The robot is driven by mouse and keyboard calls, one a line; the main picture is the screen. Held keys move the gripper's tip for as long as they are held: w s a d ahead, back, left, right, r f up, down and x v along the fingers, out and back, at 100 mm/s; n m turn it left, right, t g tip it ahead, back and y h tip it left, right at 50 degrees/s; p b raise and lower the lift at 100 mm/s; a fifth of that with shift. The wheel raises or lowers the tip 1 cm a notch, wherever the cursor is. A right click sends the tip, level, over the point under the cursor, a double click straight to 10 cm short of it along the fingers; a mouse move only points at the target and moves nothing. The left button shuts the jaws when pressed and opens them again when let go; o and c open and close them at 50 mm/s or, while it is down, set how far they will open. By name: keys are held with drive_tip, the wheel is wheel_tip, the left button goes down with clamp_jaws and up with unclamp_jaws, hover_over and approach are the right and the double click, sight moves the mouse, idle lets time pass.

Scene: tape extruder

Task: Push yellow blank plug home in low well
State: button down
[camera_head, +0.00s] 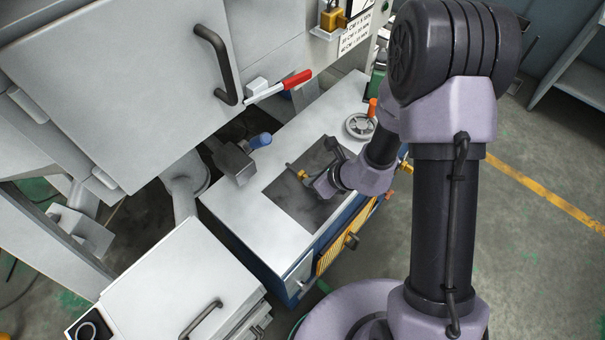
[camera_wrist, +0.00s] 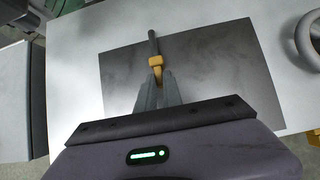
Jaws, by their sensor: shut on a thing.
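My gripper (camera_wrist: 157,84) is shut on a small yellow piece (camera_wrist: 156,61) with a dark rod (camera_wrist: 153,42) sticking out beyond it. In the head view the yellow piece (camera_head: 303,174) shows at the tip of my gripper (camera_head: 309,178), over the dark mat. I cannot tell whether this piece is the yellow blank plug, or whether it touches the mat. I cannot make out the low well in either view.
The dark mat (camera_head: 291,201) lies on a pale cabinet top (camera_head: 228,212). A blue-handled grey block (camera_head: 236,163) sits left of the mat. A large machine door (camera_head: 130,75) overhangs the left.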

drive_tip(key=shift+r+p, duration=2.1)
drive_tip(key=shift+r, duration=0.95)
